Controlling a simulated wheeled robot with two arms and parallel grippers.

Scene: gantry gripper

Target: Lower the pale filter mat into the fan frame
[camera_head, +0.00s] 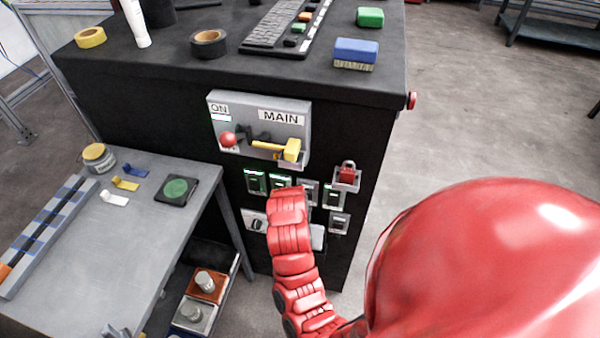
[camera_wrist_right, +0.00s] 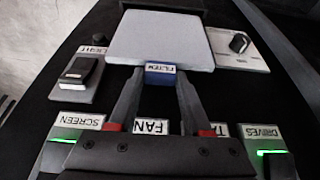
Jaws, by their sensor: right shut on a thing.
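The pale filter mat (camera_wrist_right: 160,40) is a flat, light grey square with a blue tab (camera_wrist_right: 160,76) labelled FILTER. My right gripper (camera_wrist_right: 160,84) is shut on this tab, with one dark finger on each side. The mat is in front of the black panel. A dark bar (camera_wrist_right: 162,4) shows just past the mat's far edge; I cannot tell if it is part of the fan frame. The mat hides what is behind it. In the head view my red right arm hides the gripper, and a pale corner (camera_head: 318,238) beside it looks like the mat. My left gripper is out of view.
A control knob (camera_wrist_right: 238,42) is right of the mat and a rocker switch (camera_wrist_right: 82,72) left. The black cabinet (camera_head: 350,130) carries the MAIN switch box (camera_head: 235,110) and a red padlock (camera_head: 347,170). A grey bench (camera_head: 90,260) stands at the left.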

